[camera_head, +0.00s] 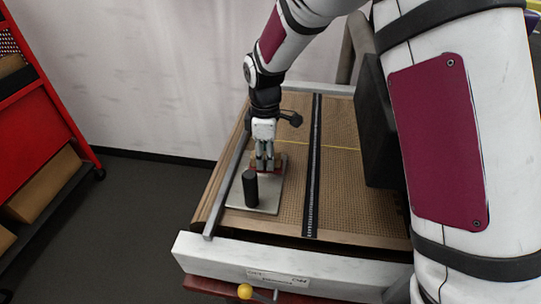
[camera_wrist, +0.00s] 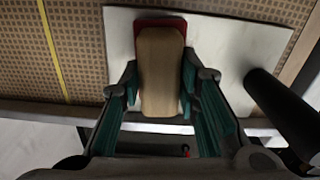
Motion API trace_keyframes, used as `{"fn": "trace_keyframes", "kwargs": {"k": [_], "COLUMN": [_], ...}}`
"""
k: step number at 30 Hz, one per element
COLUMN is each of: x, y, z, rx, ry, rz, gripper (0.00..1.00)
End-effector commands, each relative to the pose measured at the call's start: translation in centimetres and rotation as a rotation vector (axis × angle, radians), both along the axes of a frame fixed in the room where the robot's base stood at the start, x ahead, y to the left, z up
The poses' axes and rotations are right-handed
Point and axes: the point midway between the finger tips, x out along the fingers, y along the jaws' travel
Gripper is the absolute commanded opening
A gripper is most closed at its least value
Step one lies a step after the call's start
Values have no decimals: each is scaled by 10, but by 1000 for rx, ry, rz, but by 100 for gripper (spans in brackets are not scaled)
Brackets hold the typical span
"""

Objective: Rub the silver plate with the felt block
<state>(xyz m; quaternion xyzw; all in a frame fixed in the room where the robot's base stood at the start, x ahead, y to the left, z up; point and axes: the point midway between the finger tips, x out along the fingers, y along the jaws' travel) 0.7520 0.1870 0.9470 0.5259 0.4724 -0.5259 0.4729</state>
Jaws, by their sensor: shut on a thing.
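The silver plate (camera_head: 270,197) is a flat pale sheet on the perforated table top, and it fills the upper middle of the wrist view (camera_wrist: 230,50). The felt block has a wooden upper part (camera_wrist: 160,62) and a red base, which shows as a red strip in the head view (camera_head: 279,167). My gripper (camera_head: 265,164) points down with its fingers closed on both sides of the block; the fingers also show in the wrist view (camera_wrist: 160,88). The block is over the plate's far part. Whether its underside touches the plate is hidden.
A black cylinder (camera_head: 250,189) stands upright on the near left part of the plate, close to my gripper; it is at right in the wrist view (camera_wrist: 285,112). A metal rail (camera_head: 228,180) runs along the table's left side. A dark strip (camera_head: 313,165) crosses the table right of the plate.

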Motion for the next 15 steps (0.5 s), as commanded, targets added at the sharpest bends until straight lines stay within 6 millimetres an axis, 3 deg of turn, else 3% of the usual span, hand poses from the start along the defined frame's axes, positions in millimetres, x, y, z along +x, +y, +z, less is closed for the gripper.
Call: {"fn": "trace_keyframes", "kwargs": {"k": [9, 15], "x": [5, 6], "y": [25, 31], "z": [-3, -3], "rx": [2, 1], "ry": [0, 0], "rz": [3, 1], "gripper": [7, 7]}}
